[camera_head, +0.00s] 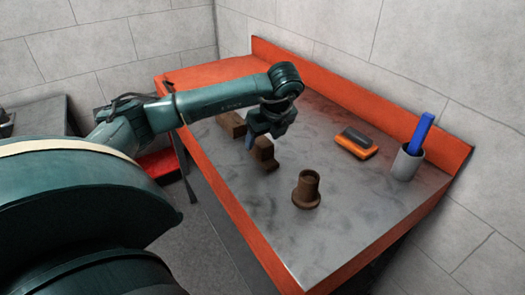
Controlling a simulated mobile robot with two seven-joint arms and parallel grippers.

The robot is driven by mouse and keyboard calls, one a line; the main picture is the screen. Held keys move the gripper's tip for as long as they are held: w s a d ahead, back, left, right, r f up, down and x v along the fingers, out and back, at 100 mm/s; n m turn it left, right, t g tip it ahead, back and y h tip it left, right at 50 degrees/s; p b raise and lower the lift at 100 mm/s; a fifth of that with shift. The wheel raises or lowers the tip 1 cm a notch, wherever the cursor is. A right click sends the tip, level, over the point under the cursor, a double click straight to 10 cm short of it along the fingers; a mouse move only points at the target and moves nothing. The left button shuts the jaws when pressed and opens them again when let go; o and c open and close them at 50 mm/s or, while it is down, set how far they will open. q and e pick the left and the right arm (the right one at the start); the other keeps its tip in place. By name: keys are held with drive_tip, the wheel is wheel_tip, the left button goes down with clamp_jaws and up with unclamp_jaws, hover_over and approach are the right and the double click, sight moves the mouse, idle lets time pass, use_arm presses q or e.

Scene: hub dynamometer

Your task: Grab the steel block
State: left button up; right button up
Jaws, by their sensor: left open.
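No part in view looks plainly like bare steel. A brown stepped block (264,156) stands on the grey bench top, just below my left gripper (259,137). A second brown block (231,124) lies behind it to the left, partly hidden by my arm. I cannot tell which of them is the steel block. My left gripper is open and points down, with its fingers at the top of the stepped block. I cannot tell whether they touch it. My right gripper is not in view.
A brown flanged hub-like part (306,190) stands at the front middle of the bench (325,245). An orange and black object (356,144) lies at the back. A grey cup (406,163) holds a blue item (421,132) at right. An orange rim borders the bench.

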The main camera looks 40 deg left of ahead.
sight(263, 141)
use_arm(q)
drive_tip(key=p+x, duration=0.1)
drive_tip(key=x, duration=0.4)
drive_tip(key=shift+w+f, duration=0.2)
drive_tip(key=shift+r, duration=0.15)
clamp_jaws()
idle(0.3)
